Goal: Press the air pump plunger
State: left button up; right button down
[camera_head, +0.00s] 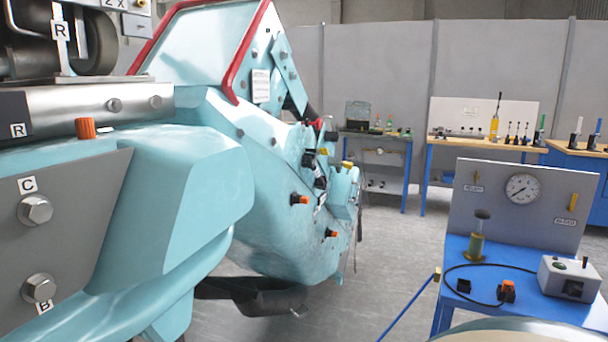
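What looks like the air pump (476,245) stands upright on the blue bench at the right. It is a small brass-green cylinder on a round base. Its plunger has a dark round knob (482,214) that stands clear above the body. A round pressure gauge (522,188) sits on the grey panel behind it. Neither of my grippers shows in the head view, so nothing is seen touching the plunger.
A large turquoise coaster car (270,180) fills the left and middle. The blue bench (510,250) also carries a grey control box (572,276), a black cable and an orange-black connector (507,291). Tool benches (480,147) stand behind. Grey floor (390,250) lies open between car and bench.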

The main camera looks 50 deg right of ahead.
aim_at(481, 214)
jog(key=k+l+z, duration=0.15)
jog(key=l, duration=0.2)
jog(key=k+l+z, duration=0.1)
jog(key=l, duration=0.3)
jog(key=k+l+z, duration=0.15)
jog(key=l, duration=0.25)
jog(key=k+l+z, duration=0.15)
jog(key=l, duration=0.25)
jog(key=k+l+z, duration=0.15)
jog(key=l, duration=0.3)
